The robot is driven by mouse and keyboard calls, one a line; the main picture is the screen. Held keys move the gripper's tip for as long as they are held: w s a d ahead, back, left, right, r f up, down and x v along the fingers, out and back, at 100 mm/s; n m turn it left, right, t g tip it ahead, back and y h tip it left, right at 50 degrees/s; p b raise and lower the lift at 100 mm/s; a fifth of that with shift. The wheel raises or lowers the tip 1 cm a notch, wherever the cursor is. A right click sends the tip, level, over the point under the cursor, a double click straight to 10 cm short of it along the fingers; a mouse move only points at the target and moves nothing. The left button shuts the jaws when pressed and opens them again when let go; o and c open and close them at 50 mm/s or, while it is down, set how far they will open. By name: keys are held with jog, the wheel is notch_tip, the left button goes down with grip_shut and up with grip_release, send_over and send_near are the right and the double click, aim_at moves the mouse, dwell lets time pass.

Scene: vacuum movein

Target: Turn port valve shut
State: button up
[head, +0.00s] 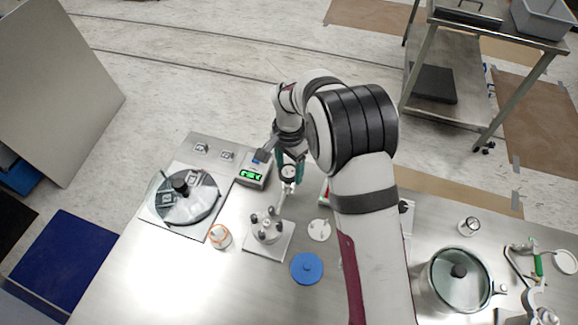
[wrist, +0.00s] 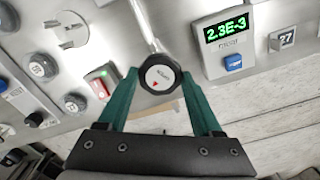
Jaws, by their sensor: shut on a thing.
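The port valve's round black-rimmed knob (wrist: 160,78) has a pale face with small lettering and a red triangle. It sits at the end of a metal tube (wrist: 147,28). My gripper (wrist: 161,84) is shut on this knob, with one teal finger on each side. In the head view my gripper (head: 289,171) points down at the knob, beside the gauge box. A metal chamber (head: 267,232) on a square plate stands in front, with the tube leading toward the knob. The gauge box (wrist: 231,40) reads 2.3E-3 in green.
A round glass-topped plate (head: 189,198) lies at the left. A blue disc (head: 307,268), a white disc (head: 319,230) and an orange-rimmed jar (head: 220,236) stand near the chamber. A lidded pot (head: 459,277) is at the right. A red rocker switch (wrist: 104,84) is close left of the knob.

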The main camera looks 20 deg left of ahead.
aim_at(290, 172)
jog(key=m, duration=0.5)
jog(key=shift+m, duration=0.3)
dwell(0.4)
jog(key=o, duration=1.4)
jog(key=shift+c, duration=0.2)
notch_tip(290, 172, up, 16)
jog(key=shift+d, duration=0.1)
